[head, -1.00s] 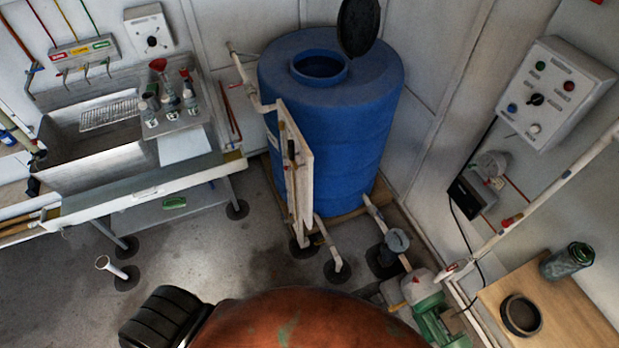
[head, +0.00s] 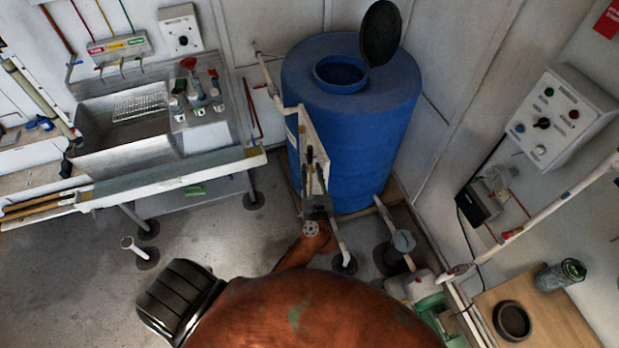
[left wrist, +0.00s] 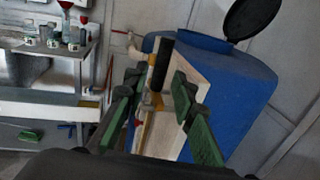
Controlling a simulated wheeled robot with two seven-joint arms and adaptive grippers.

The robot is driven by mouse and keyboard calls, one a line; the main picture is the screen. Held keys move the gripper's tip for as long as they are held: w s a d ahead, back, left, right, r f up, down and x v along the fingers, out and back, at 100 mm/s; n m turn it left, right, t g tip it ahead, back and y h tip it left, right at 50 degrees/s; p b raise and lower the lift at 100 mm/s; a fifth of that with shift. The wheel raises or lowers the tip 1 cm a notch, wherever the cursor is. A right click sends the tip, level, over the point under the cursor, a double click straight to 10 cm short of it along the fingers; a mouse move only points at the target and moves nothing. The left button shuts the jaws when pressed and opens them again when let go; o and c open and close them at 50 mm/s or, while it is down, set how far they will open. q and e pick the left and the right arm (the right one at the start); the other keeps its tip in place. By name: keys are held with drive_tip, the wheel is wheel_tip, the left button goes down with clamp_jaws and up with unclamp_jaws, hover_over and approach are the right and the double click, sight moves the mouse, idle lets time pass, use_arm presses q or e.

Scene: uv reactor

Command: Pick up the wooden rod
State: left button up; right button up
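A slim rod with a black upper end (head: 310,154) stands along the pale upright board (head: 318,140) in front of the blue tank. In the left wrist view the black end (left wrist: 161,64) rises above a yellowish shaft, part of which is hidden. My left gripper (head: 318,203) is at the lower part of the board, below the black end. In the left wrist view its green-padded fingers (left wrist: 158,112) are spread, with the board and rod showing between them. I cannot tell whether they touch anything. My right gripper is not in view.
The blue tank (head: 352,120) with its open lid stands behind the board. A sink bench (head: 165,182) with bottles is to the left, with brown sticks (head: 38,203) at its left end. White pipes (head: 340,243) and a green pump (head: 425,310) are low at the right.

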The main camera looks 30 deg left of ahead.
sight(310, 154)
use_arm(q)
drive_tip(key=shift+w+a+r, duration=0.15)
drive_tip(key=shift+w+r, duration=0.1)
drive_tip(key=shift+r, duration=0.1)
drive_tip(key=x, duration=0.2)
drive_tip(key=p+x, duration=0.1)
drive_tip(key=x, duration=0.1)
drive_tip(key=p+x, duration=0.1)
drive_tip(key=x, duration=0.1)
drive_tip(key=shift+w+r, duration=0.15)
drive_tip(key=shift+r, duration=0.15)
drive_tip(key=shift+w+a+f, duration=0.15)
drive_tip(key=shift+w+a, duration=0.15)
drive_tip(key=shift+w, duration=0.1)
drive_tip(key=shift+d, duration=0.1)
drive_tip(key=shift+c, duration=0.5)
clamp_jaws()
